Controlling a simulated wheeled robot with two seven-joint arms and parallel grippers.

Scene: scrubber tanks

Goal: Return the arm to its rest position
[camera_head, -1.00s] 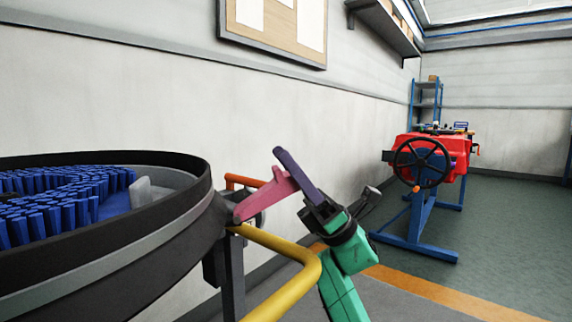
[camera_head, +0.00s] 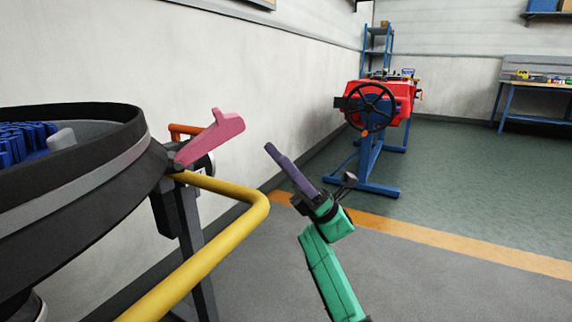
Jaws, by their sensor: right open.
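My right gripper (camera_head: 281,160) is at the middle of the view, at the end of my green arm. Its purple finger points up and to the left; it is open and holds nothing visible. A pink lever (camera_head: 212,138) sticks up to the right from the rim of a round black tank (camera_head: 80,190) at the left. A clear gap lies between the gripper and the lever. My left gripper is out of view.
A red machine with a black handwheel (camera_head: 370,107) on a blue stand is farther back. A blue workbench (camera_head: 535,85) stands far right. Grey floor right of my arm is clear.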

